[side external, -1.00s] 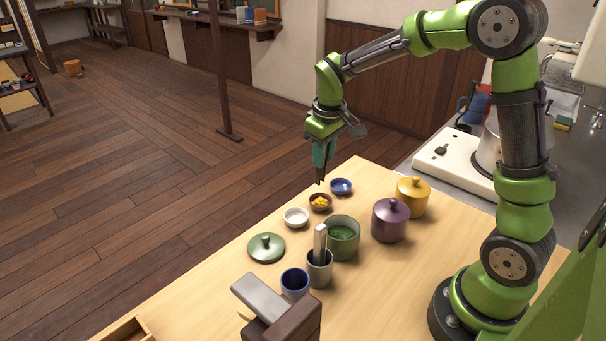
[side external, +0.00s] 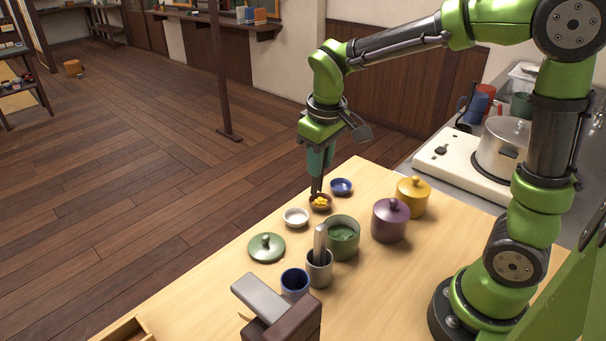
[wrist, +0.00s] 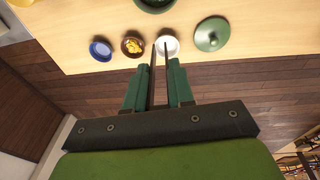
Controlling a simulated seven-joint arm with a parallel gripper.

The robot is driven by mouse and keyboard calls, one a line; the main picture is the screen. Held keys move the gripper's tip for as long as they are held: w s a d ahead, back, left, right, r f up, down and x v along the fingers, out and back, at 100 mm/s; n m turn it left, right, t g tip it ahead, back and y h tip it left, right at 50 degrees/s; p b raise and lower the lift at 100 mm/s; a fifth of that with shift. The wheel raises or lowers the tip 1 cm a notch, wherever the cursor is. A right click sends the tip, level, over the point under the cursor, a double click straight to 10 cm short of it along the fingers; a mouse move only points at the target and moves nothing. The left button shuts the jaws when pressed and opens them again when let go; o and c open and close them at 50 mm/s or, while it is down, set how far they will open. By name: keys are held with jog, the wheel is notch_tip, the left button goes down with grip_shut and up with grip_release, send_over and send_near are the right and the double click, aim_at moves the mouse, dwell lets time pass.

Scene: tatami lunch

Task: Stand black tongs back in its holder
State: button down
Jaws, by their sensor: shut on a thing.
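My gripper (side external: 317,172) is shut on the black tongs (side external: 315,189), which hang tips down beside a brown bowl of yellow food at the table's far edge. In the wrist view, the tongs' two thin dark arms (wrist: 153,75) reach out between my green fingers (wrist: 159,88), towards the white bowl. I cannot tell whether the tips touch anything. A grey cup (side external: 319,274) with a flat grey utensil standing in it and a dark blue cup (side external: 295,284) stand nearer on the table. I cannot tell which of them is the holder.
The brown bowl (side external: 320,207), blue bowl (side external: 341,187) and white bowl (side external: 296,218) stand close together. A green pot (side external: 342,247), its lid (side external: 266,248), purple jar (side external: 390,225) and yellow jar (side external: 413,204) are nearby. A brown block (side external: 285,324) with a grey slab is in front.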

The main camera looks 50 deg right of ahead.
jog(key=s+a+g, duration=0.1)
jog(key=s+a, duration=0.3)
jog(key=a, duration=0.4)
jog(key=s+a+g, duration=0.1)
jog(key=s+a, duration=0.3)
jog(key=a, duration=0.4)
notch_tip(320, 180, down, 10)
jog(key=shift+y, duration=0.4)
jog(key=shift+f, duration=0.55)
jog(key=shift+c, duration=1.6)
grip_release()
jog(key=shift+w+r, duration=0.1)
notch_tip(320, 180, up, 7)
